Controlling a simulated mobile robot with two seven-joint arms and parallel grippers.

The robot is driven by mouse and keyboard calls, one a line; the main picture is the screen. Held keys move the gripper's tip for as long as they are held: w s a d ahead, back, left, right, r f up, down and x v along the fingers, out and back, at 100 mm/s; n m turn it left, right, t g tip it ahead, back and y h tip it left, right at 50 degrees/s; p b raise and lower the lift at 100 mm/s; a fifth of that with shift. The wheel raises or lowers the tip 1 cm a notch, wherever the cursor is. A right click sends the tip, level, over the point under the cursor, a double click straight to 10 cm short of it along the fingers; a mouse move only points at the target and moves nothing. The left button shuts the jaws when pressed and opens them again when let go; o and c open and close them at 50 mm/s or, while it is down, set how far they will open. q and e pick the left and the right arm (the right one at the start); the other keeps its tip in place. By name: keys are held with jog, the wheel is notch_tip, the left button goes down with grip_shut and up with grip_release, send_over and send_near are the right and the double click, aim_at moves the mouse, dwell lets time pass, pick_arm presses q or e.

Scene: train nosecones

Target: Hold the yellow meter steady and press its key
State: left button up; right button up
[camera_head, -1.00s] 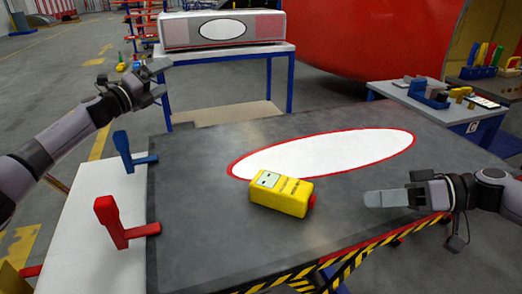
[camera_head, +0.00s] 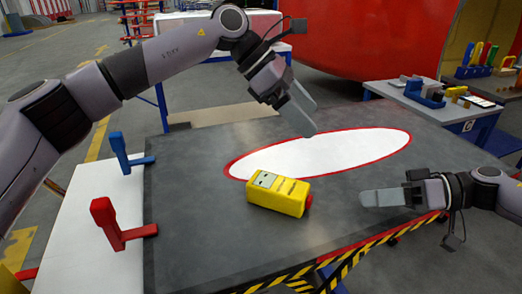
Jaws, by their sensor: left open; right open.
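The yellow meter (camera_head: 277,196) lies on the dark grey table, near the left end of the white oval. A pale panel with a small dark display is on its upper left part, and a red part sticks out at its right end. I cannot make out which part is the key. My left gripper (camera_head: 308,117) is open and empty, pointing down above the far part of the oval, behind and right of the meter. My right gripper (camera_head: 383,198) is open and empty, low over the table to the right of the meter, apart from it.
The grey table (camera_head: 200,240) has a white oval with a red rim (camera_head: 335,152). A blue bracket (camera_head: 128,155) and a red bracket (camera_head: 118,226) stand at its left side. A side table (camera_head: 425,110) with small parts is at the right back. The table's front is clear.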

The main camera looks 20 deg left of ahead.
aim_at(261, 178)
pick_arm(q)
jog(key=f+y, duration=0.1)
jog(key=s+a+f+m+y, duration=0.1)
jog(key=f+y, duration=0.1)
jog(key=s+a+f+m+g+y, duration=0.1)
jog(key=f, duration=0.1)
jog(key=shift+s+a+f, duration=0.15)
jog(key=shift+s+a, duration=0.1)
jog(key=a+f+y, duration=0.1)
jog(key=s+a+f+y, duration=0.1)
jog(key=y, duration=0.1)
jog(key=a+m+y, duration=0.1)
jog(key=a, duration=0.1)
jog(key=shift+s+f+y, duration=0.2)
jog(key=shift+f+y, duration=0.1)
jog(key=shift+f, duration=3.6)
jog(key=c, duration=1.3)
jog(key=shift+c, duration=0.2)
pick_arm(e)
grip_shut()
